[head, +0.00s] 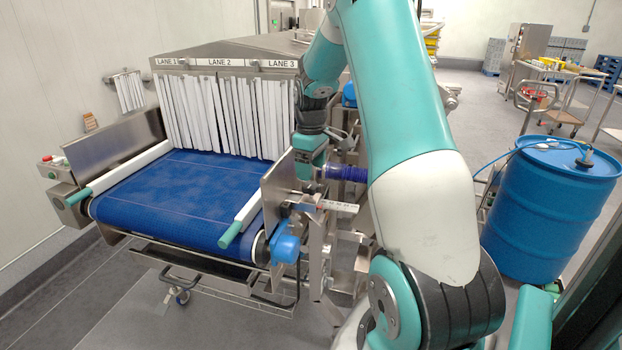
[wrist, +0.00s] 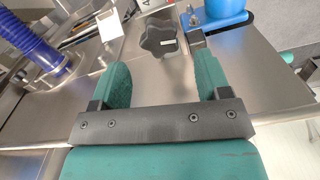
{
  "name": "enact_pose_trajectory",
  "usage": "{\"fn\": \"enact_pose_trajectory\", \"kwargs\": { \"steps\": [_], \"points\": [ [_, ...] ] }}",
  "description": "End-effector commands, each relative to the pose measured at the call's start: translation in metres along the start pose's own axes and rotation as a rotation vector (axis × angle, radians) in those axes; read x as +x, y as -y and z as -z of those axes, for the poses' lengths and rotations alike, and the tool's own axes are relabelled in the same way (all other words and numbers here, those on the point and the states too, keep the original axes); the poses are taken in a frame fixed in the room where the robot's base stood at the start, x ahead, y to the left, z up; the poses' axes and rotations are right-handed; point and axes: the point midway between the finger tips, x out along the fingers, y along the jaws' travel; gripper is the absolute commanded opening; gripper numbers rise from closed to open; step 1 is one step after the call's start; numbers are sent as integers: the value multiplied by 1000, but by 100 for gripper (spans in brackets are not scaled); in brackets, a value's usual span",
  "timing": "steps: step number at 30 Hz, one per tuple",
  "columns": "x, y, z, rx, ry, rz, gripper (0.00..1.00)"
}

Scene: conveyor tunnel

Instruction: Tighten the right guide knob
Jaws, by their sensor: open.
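A black lobed knob (wrist: 158,40) sits on a steel surface in the wrist view, with a pale mark on its top. My gripper (wrist: 158,57) is open, with its two green fingers spread and nothing between them. The knob lies just past the fingertips, roughly centred in the gap; I cannot tell the height between them. In the head view my wrist (head: 307,150) is beside the right side of the conveyor, and I cannot make out the knob there. The right guide rail (head: 250,205) is white with a green end and lies along the blue belt's right edge.
White strip curtains (head: 225,115) hang over the belt (head: 180,190). A blue drum (head: 550,210) stands at right.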

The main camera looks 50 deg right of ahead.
Motion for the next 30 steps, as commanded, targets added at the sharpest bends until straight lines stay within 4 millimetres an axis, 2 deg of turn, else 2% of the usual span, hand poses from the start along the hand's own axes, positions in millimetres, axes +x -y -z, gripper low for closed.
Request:
{"fn": "enact_pose_trajectory", "kwargs": {
  "steps": [3,9,20,23,27,30],
  "points": [
    [21,1,0,0,3,3,70],
    [45,0,0,0,1,1,70],
    [52,0,0,0,-1,-1,70],
    [52,0,0,0,-1,-1,52],
    [52,0,0,0,-1,-1,21],
    [52,0,0,0,-1,0,21]
  ]
}}
